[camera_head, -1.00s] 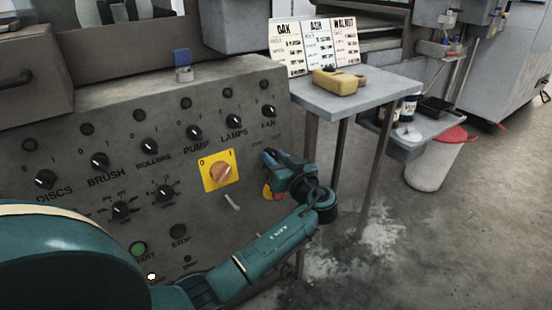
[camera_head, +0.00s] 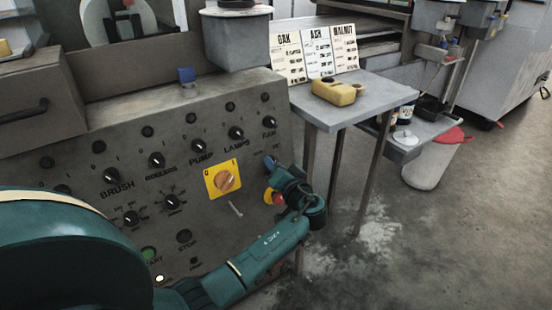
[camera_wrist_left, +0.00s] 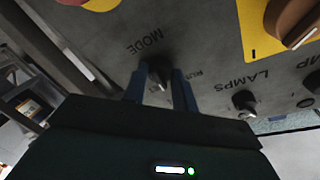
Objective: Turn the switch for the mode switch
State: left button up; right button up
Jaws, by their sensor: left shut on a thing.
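In the head view my left gripper (camera_head: 271,161) is at the panel's right edge, below the FAN knob (camera_head: 268,123), and the mode switch is hidden there. My right gripper is not in view.
A yellow plate with an orange rotary switch (camera_head: 227,181) is left of the gripper. A red emergency button (camera_head: 277,198) is just below it. The LAMPS knob (camera_wrist_left: 244,101) is close by. A grey side table (camera_head: 350,105) stands right of the panel.

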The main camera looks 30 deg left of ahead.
pick_arm(q)
jog(key=shift+r+m+h+p, duration=0.2)
jog(key=shift+m+h+p, duration=0.2)
jog(key=shift+m+p, duration=1.9)
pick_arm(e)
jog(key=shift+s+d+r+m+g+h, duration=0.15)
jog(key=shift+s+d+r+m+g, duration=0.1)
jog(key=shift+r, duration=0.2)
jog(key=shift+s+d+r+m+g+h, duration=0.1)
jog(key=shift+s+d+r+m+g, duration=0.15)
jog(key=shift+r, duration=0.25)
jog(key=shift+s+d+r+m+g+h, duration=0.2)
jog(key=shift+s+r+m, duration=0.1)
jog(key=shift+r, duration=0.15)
pick_arm(q)
jog(key=o, duration=1)
jog(key=shift+c, duration=0.2)
jog(key=shift+f, duration=0.1)
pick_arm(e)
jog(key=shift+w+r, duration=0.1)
pick_arm(q)
jog(key=p+v, duration=0.1)
jog(key=v, duration=1.2)
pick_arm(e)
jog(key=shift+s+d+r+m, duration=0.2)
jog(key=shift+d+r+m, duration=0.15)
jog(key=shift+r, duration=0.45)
